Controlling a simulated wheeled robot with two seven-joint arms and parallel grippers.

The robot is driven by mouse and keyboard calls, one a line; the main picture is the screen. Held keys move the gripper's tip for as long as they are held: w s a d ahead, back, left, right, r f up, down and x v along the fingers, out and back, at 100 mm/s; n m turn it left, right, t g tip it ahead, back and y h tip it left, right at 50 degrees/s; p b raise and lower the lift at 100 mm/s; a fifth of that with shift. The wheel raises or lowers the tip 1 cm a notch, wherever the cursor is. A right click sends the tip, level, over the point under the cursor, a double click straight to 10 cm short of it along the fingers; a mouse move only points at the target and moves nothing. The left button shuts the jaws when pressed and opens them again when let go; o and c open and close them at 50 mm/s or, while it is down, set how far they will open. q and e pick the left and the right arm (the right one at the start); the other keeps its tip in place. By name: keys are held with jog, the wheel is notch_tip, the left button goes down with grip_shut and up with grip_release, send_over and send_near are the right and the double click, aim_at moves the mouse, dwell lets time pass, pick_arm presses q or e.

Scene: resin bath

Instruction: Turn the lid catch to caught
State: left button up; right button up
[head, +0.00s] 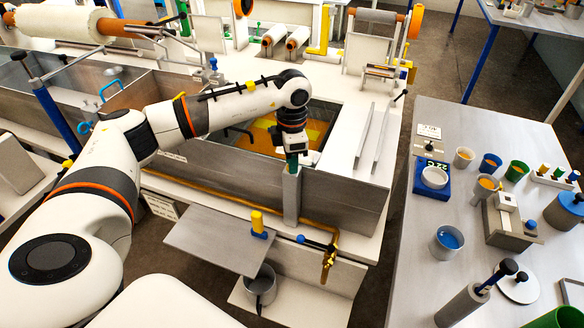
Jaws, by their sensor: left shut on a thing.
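My left gripper (292,163) points straight down at the front edge of the resin bath. It is shut on a small green part on top of an upright grey post (291,198), which looks like the lid catch. The fingers hide most of this part, so I cannot tell which way it is turned. The resin bath (320,112) is open behind the gripper, with amber liquid and yellow pieces inside. My right gripper is not in view.
A brass pipe with a tap (328,262) and a blue-knobbed lever (315,243) runs along the bench front. A grey shelf (205,240) juts out below, with a yellow-handled part (258,222). The right table (415,225) holds several cups and tools.

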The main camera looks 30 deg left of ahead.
pick_arm(q)
jog(key=m+b, duration=0.3)
jog(key=m, duration=0.1)
jog(key=shift+f, duration=0.1)
jog(key=shift+m+b, duration=0.65)
jog(key=shift+m, duration=0.25)
jog(key=shift+r, duration=0.2)
jog(key=o, duration=1)
